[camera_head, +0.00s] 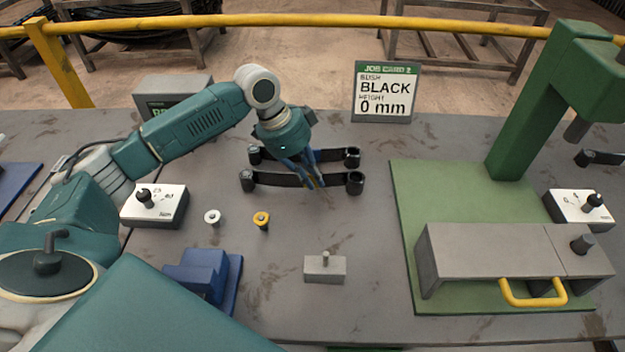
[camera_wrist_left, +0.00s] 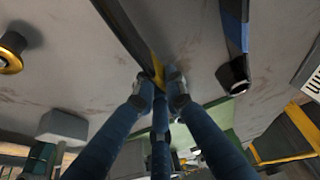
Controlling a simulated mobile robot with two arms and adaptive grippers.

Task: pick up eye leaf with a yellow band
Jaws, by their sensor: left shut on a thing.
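The eye leaf with a yellow band (camera_head: 278,179) is a dark bar with a round eye at each end. It is the nearer of two leaves on the grey bench in the head view. My left gripper (camera_head: 313,184) reaches down over its middle and is shut on it. In the left wrist view the blue fingers (camera_wrist_left: 161,86) close at the yellow band (camera_wrist_left: 157,70). The fingers hide part of the band. I cannot tell whether the leaf is lifted. My right gripper is not in view.
A second leaf (camera_head: 334,155) lies close behind; its blue band (camera_wrist_left: 233,22) shows in the wrist view. A job card (camera_head: 385,92) reads black, 0 mm. A green press (camera_head: 515,110) and grey fixture (camera_head: 490,250) stand right. Two bushings (camera_head: 261,220) and a grey block (camera_head: 325,269) lie in front.

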